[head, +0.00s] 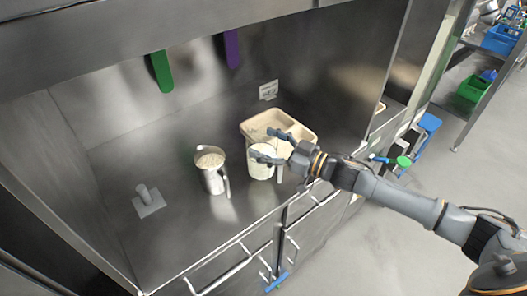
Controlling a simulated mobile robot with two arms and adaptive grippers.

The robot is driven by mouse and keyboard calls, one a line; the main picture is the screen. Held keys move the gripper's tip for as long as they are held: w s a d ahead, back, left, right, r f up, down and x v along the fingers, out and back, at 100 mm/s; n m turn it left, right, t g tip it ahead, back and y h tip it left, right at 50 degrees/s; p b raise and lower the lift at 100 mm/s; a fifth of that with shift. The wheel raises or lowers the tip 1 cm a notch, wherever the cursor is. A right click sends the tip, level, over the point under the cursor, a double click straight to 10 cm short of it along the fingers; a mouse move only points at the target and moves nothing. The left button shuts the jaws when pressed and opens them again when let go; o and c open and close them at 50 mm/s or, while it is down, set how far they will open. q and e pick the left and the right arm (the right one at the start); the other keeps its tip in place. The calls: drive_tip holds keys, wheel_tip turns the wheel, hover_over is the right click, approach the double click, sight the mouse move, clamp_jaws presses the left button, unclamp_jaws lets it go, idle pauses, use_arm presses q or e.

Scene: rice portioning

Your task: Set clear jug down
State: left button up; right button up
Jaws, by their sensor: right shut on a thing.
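The clear jug (259,171) is at the front of the steel counter, with white contents inside, and looks upright. My right gripper (268,146) comes in from the right and is shut on the jug near its rim and handle side. The fingers hide part of the jug's top. I cannot tell whether its base touches the counter. My left gripper is not in view.
A beige compartment tray (303,127) lies right behind the clear jug. A grey stand with a short post (148,204) is at the left. Green (161,72) and purple (231,48) strips hang on the back wall. The counter's left middle is clear.

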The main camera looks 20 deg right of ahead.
drive_tip(key=f, duration=0.3)
drive_tip(key=shift+w+a+f, duration=0.15)
drive_tip(key=shift+a, duration=0.05)
drive_tip(key=shift+f, duration=0.35)
drive_tip(key=o, duration=1.8)
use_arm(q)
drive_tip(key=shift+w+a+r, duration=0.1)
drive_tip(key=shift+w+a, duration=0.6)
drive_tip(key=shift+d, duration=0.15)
